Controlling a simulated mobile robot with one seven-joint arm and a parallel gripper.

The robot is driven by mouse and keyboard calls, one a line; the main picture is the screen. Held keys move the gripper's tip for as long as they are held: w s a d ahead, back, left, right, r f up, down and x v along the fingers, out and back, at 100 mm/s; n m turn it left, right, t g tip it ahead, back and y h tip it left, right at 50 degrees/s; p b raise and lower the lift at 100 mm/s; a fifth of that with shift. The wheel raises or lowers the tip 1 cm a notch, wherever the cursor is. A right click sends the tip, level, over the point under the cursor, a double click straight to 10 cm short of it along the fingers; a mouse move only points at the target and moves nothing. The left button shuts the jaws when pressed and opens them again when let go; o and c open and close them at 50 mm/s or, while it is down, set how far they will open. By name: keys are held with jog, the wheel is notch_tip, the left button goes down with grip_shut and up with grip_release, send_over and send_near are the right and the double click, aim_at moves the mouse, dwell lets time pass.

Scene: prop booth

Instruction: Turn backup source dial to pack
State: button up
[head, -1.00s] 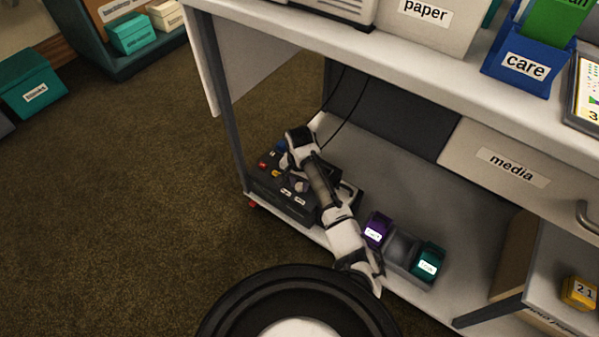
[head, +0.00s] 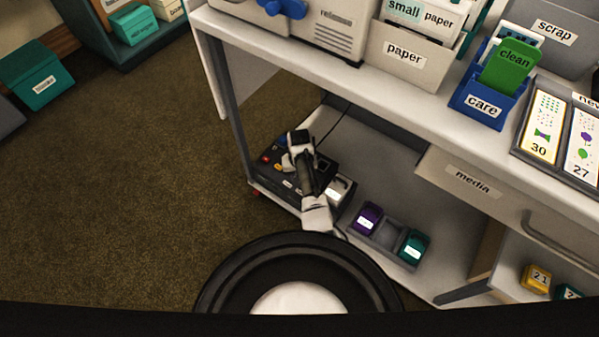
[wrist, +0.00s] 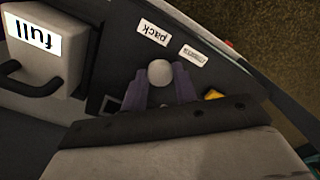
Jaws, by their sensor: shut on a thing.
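The backup source dial shows in the wrist view as a round pale knob (wrist: 160,73) on a dark panel. My gripper (wrist: 159,86) is shut on it, with one purple-grey finger on each side. The "pack" label (wrist: 153,32) lies just above the knob, and a second label (wrist: 193,54), likely "mains", lies to its upper right. I cannot tell which label the dial points at. In the head view, the dark control box (head: 267,172) sits on the lower shelf at its left end, and my arm hides the dial.
A light block marked "full" (wrist: 35,52) with a dark handle stands left of the knob. A purple box (head: 367,216) and a teal box (head: 413,245) stand in a grey holder on the shelf. The tabletop and drawer (head: 470,185) overhang the shelf.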

jog(key=n+p, duration=0.1)
jog(key=n, duration=0.3)
jog(key=shift+r+n+p, duration=0.15)
jog(key=shift+n+p, duration=0.15)
jog(key=shift+p, duration=0.1)
jog(key=n+p, duration=0.1)
jog(key=n, duration=0.3)
jog(key=shift+w+n, duration=0.1)
jog(key=shift+n, duration=0.3)
jog(key=o, duration=1)
jog(key=shift+c, duration=0.2)
notch_tip(320, 180, up, 14)
jog(key=p, duration=0.2)
jog(key=shift+f+p, duration=0.2)
jog(key=shift+p, duration=0.2)
